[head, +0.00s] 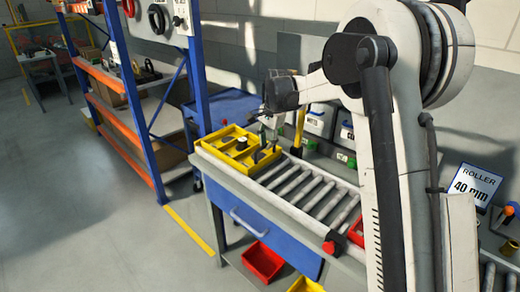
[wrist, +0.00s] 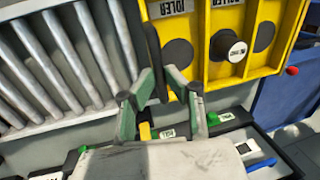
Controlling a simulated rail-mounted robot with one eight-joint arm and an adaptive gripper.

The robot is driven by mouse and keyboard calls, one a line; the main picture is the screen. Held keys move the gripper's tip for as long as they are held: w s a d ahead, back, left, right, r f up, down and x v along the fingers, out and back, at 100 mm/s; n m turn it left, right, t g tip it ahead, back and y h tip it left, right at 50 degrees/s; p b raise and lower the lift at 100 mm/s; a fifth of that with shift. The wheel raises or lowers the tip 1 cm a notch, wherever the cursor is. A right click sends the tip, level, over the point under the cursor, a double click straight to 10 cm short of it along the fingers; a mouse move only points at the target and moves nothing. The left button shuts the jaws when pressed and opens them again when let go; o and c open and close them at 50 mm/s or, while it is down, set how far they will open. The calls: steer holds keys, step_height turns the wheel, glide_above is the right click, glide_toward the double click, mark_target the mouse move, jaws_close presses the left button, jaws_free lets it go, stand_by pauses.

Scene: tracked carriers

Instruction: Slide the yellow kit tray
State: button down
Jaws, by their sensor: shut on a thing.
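The yellow kit tray (head: 226,156) sits at the left end of the roller conveyor in the head view. My gripper (head: 262,148) is at the tray's edge on the conveyor side. The exact contact is partly hidden by the fingers.
Bare rollers (head: 310,190) run from the tray toward the right. A red block (head: 335,243) is at the conveyor's near right edge. A red bin (head: 263,262) is below. A blue cart (head: 225,105) is beyond the tray.

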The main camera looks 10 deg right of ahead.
steer(key=shift+w+a, duration=0.2)
steer(key=shift+w, duration=0.05)
steer(key=c, duration=1.8)
jaws_free()
steer(key=shift+o, duration=0.2)
step_height(320, 180, up, 12)
steer(key=s+d, duration=0.1)
steer(key=s, duration=0.1)
steer(key=shift+d, duration=0.2)
steer(key=shift+f, duration=0.1)
